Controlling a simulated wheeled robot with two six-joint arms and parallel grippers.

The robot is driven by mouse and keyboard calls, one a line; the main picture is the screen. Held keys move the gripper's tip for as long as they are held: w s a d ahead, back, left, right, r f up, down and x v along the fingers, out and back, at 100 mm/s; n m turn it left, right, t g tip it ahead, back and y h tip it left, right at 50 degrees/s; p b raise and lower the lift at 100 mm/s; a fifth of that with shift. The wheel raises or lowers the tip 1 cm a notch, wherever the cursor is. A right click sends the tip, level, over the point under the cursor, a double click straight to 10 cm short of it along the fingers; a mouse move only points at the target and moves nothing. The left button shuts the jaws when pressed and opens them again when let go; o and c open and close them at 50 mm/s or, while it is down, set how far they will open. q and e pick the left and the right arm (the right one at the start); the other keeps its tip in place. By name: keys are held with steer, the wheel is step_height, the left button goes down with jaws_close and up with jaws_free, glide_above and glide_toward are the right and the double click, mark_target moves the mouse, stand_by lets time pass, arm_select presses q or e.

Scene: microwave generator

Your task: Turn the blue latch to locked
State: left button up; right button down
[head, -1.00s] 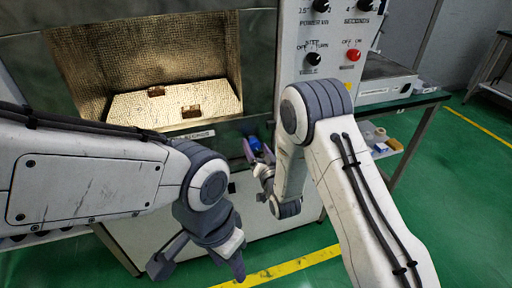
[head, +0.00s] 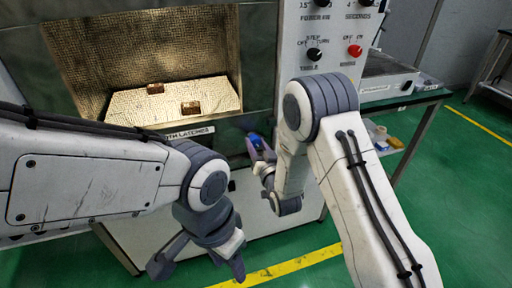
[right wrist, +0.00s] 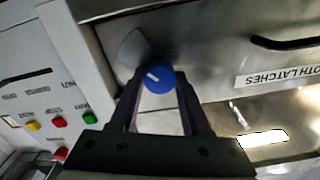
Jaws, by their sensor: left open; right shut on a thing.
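The blue latch (head: 255,139) is a round blue knob on the front of the metal machine, at the lower right of the lit chamber. In the right wrist view the blue latch (right wrist: 159,78) shows a short white mark pointing up and left. My right gripper (head: 259,151) is shut on the latch. Its two dark fingers lie on either side of the knob in the right wrist view (right wrist: 160,88). My left gripper (head: 198,264) is open and empty, low in front of the machine, apart from the latch.
The chamber (head: 150,60) holds two small brown blocks. A label reading "OTH LATCHES" (right wrist: 277,77) and a dark handle (right wrist: 285,43) are near the latch. The control panel (head: 330,30) has black knobs and a red one. A side table stands at right.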

steer(key=n+b, duration=0.3)
steer(key=n, duration=0.1)
steer(key=shift+f, duration=0.2)
steer(key=n+b, duration=0.2)
steer(key=n, duration=0.2)
steer(key=n+b, duration=0.2)
steer(key=n, duration=0.2)
steer(key=shift+b, duration=0.35)
steer(key=shift+n+b, duration=0.75)
steer(key=shift+n, duration=1.05)
steer(key=shift+r, duration=0.1)
steer(key=shift+c, duration=1.8)
jaws_free()
